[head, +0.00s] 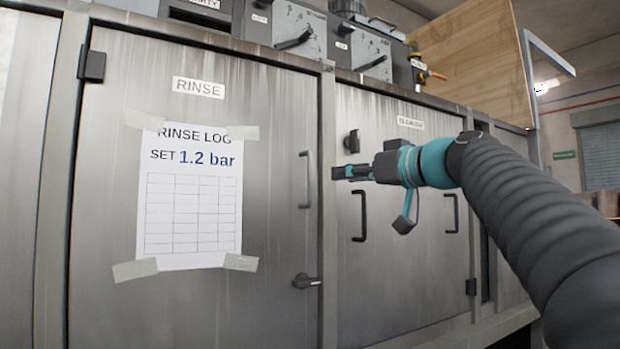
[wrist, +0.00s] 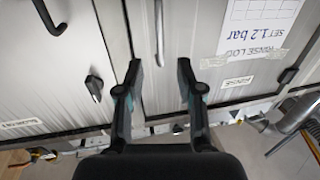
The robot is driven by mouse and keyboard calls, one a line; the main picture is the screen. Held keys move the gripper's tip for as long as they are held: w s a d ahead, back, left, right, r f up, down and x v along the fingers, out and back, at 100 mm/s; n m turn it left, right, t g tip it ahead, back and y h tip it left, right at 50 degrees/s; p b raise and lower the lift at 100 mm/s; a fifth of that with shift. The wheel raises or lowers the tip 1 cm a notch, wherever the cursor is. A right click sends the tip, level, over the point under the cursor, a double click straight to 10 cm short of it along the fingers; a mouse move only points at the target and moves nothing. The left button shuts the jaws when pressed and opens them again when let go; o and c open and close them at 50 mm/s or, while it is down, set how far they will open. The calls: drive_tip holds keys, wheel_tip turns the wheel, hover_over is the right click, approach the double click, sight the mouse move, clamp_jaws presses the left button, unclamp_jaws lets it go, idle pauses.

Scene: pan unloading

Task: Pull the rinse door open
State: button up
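The rinse door (head: 270,120) is a grey steel panel with a RINSE label; it appears shut in its frame. Its vertical grey bar handle (head: 306,180) is near the right edge; part of it shows between my fingers in the wrist view (wrist: 159,30). A dark latch lever (head: 306,281) sits below the handle, lying roughly level. My gripper (head: 340,172) is to the right of the handle in the head view, before the neighbouring door's left edge.
The neighbouring door (head: 400,270) has black handles and a dark knob (head: 352,140) near its upper left. A taped rinse log sheet (head: 190,200) reads SET 1.2 bar. Control boxes (head: 300,32) and a wooden board (head: 475,60) stand on top of the machine.

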sight(310, 179)
drive_tip(key=p+x, duration=0.3)
drive_tip(key=x, duration=0.8)
drive_tip(key=shift+w+a+f, duration=0.1)
drive_tip(key=shift+a, duration=0.05)
clamp_jaws()
